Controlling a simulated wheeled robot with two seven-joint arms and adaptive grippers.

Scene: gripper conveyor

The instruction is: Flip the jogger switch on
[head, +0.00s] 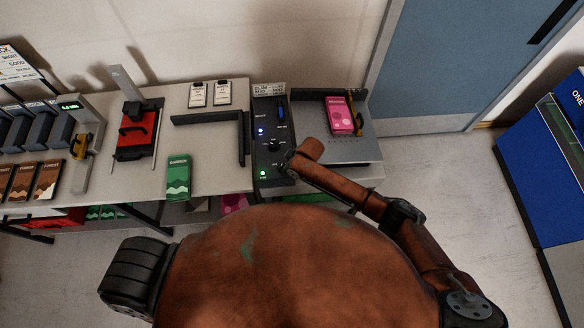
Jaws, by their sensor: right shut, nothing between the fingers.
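The dark control panel (270,105) stands on the bench, with a printed label at its top. It carries a blue switch, a black knob, a lit blue lamp and a lit green lamp. Which control is the jogger switch, and its position, is too small to tell. Right of it is a grey perforated tray (345,150) with a dark back rim. A pink box (344,115) lies on it. My right gripper (287,164) is shut and empty at the panel's lower right edge; I cannot tell whether it touches. My left gripper is out of view.
On the bench (210,165) are a green box (178,178), a black angle bracket (243,135), two white cards and a red-and-black press (136,133). A blue cabinet (545,165) stands on the right, with open floor between.

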